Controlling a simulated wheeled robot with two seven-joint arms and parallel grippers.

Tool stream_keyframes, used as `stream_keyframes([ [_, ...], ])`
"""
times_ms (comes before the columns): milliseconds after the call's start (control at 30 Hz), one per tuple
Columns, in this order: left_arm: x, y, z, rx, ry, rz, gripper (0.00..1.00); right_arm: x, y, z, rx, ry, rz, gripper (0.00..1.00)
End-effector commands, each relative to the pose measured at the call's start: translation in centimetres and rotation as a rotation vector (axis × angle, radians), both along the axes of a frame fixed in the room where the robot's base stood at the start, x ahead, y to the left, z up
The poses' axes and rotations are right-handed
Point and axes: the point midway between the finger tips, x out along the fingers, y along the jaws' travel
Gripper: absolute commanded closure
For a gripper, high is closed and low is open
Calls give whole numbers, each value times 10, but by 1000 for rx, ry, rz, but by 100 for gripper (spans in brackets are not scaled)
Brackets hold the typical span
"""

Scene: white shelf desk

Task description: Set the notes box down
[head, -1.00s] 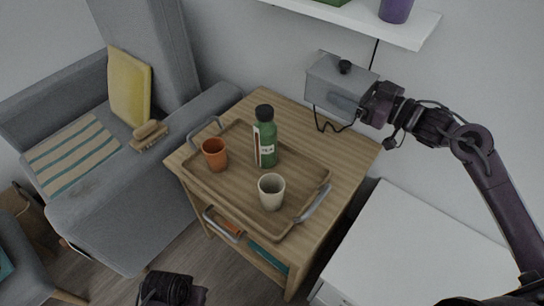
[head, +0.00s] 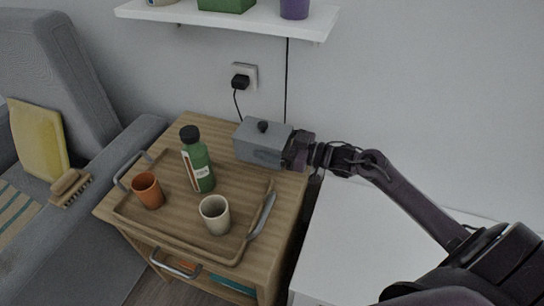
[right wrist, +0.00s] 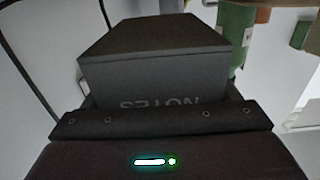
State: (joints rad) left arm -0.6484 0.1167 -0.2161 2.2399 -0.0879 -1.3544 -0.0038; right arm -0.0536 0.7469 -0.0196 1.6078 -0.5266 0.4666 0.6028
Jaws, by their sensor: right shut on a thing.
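The notes box (head: 258,143) is a grey lidded box with a dark round knob on top. In the head view it is at the back right of the wooden side table (head: 190,124), beside the tray. My right gripper (head: 290,152) is shut on its right end. In the right wrist view the notes box (right wrist: 155,65) fills the middle, with the letters NOTES on its near face. I cannot tell whether its underside touches the tabletop. My left gripper is not in view.
A wooden tray (head: 182,230) on the table holds a green bottle (head: 198,165), an orange cup (head: 148,190) and a cream cup (head: 215,213). A wall socket with a plug (head: 241,80) and cable is behind. A white shelf (head: 230,20) hangs above.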

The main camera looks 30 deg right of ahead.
Motion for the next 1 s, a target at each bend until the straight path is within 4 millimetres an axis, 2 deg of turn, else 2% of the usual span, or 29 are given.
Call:
stream_keyframes([
  [133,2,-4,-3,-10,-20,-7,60,0,0,-13,1,-3,0,51],
  [300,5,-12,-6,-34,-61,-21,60,0,0,-39,1,-3,-1,51],
  [700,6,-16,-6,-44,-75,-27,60,0,0,-45,1,-4,0,51],
  [733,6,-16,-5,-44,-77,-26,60,0,0,-46,-1,-1,0,16],
  [867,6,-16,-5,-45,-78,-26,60,0,0,-45,-1,-1,0,0],
  [1000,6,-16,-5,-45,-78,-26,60,0,0,-45,-1,-1,0,0],
])
